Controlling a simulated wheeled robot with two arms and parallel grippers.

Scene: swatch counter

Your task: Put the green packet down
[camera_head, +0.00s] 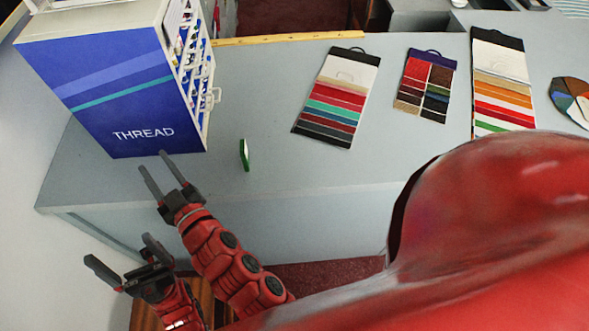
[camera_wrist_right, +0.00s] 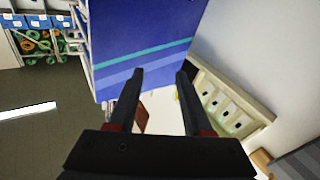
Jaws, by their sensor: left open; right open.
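My left gripper (camera_head: 118,248) is open and empty, lower left, below the counter's front edge.
Several swatch cards lie toward the right, including a striped card (camera_head: 336,95), a dark-topped card (camera_head: 425,85) and another striped card (camera_head: 499,85). A round colour fan (camera_head: 572,98) lies at far right. A yellow ruler (camera_head: 290,38) runs along the back. Counter between packet and cards is clear.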

